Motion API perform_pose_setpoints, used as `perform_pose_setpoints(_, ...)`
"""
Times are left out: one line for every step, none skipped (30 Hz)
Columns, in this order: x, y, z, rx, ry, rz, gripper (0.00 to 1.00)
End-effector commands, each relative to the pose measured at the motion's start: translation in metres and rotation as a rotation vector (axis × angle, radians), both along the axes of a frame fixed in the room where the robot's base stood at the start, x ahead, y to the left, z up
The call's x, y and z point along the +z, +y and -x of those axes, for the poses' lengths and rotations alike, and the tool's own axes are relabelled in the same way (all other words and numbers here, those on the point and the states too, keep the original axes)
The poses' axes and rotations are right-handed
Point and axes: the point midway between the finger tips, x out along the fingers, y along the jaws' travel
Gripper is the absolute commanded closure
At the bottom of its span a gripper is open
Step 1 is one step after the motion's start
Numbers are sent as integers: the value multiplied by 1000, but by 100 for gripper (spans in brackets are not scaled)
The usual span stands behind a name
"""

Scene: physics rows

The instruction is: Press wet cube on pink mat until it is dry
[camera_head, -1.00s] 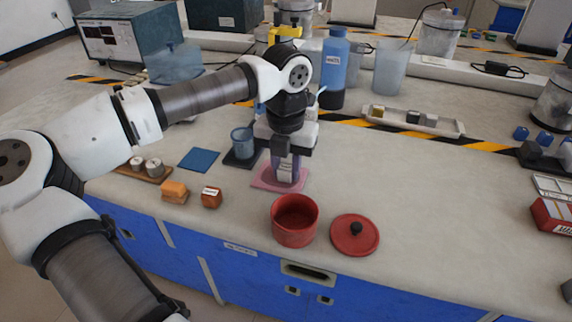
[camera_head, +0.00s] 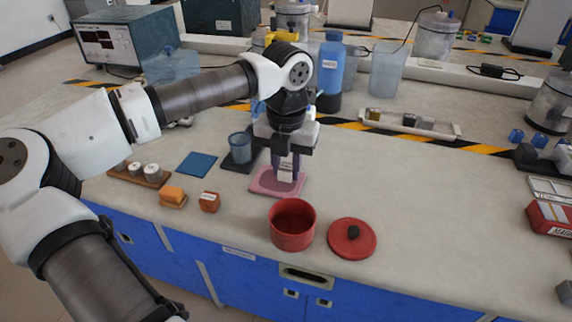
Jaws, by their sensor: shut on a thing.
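The pink mat (camera_head: 262,188) lies flat on the bench near its front edge, left of the middle. My gripper (camera_head: 287,172) points straight down over the back right part of the mat. It is shut on a small pale cube (camera_head: 286,175), whose face shows between the fingers with what looks like a label. The fingers hide most of the cube. I cannot tell whether its underside touches the mat, nor how wet it is.
A red pot (camera_head: 292,225) and its lid (camera_head: 351,238) stand in front. Orange blocks (camera_head: 173,196), a blue mat (camera_head: 197,163) and a blue cup (camera_head: 240,146) are to the left. A blue bottle (camera_head: 330,75) stands behind.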

Motion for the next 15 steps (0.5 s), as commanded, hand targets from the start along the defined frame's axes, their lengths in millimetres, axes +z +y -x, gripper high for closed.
perform_pose_setpoints(4,0,0,0,-1,0,93)
perform_pose_setpoints(6,0,0,0,-1,-1,93)
perform_pose_setpoints(10,0,0,1,-1,0,93)
perform_pose_setpoints(12,0,0,1,-1,0,93)
perform_pose_setpoints(15,0,0,1,-1,0,93)
perform_pose_setpoints(18,0,0,1,-1,0,93)
perform_pose_setpoints(21,0,0,1,-1,0,93)
perform_pose_setpoints(23,0,0,1,-1,0,93)
perform_pose_setpoints(26,0,0,1,-1,0,93)
perform_pose_setpoints(29,0,0,1,-1,0,93)
perform_pose_setpoints(31,0,0,1,-1,0,93)
perform_pose_setpoints(34,0,0,1,-1,0,93)
perform_pose_setpoints(37,0,0,1,-1,0,93)
perform_pose_setpoints(39,0,0,1,-1,0,93)
perform_pose_setpoints(42,0,0,1,-1,-1,93)
